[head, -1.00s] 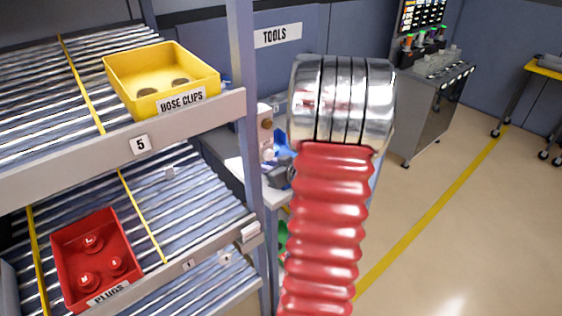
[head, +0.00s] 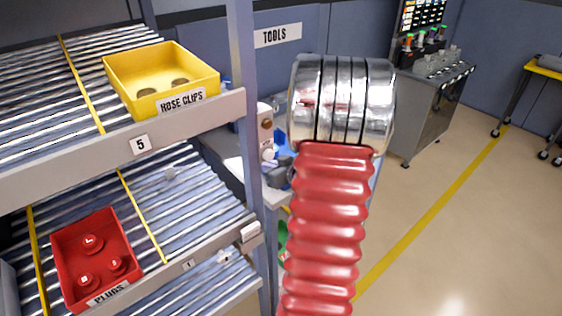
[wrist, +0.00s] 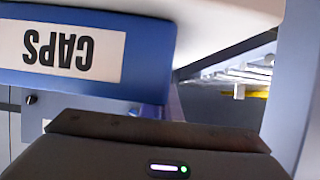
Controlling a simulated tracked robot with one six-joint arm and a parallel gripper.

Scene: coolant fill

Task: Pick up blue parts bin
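A blue bin (wrist: 150,55) with a white label reading CAPS fills the upper left of the wrist view, close to the camera and upside down in the picture. My gripper (wrist: 160,135) shows as a dark, wide edge along the bottom of that view, just below the bin's labelled face. The frames do not show whether it touches or holds the bin, and the gap between its fingers cannot be made out. In the head view my gripper is hidden, and only bits of blue show behind my red arm.
A roller rack on the left holds a yellow HOSE CLIPS bin (head: 160,75) above a red PLUGS bin (head: 96,258). The rack's upright post (head: 246,130) stands close to my arm. A grey cabinet (head: 436,105) stands at the back.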

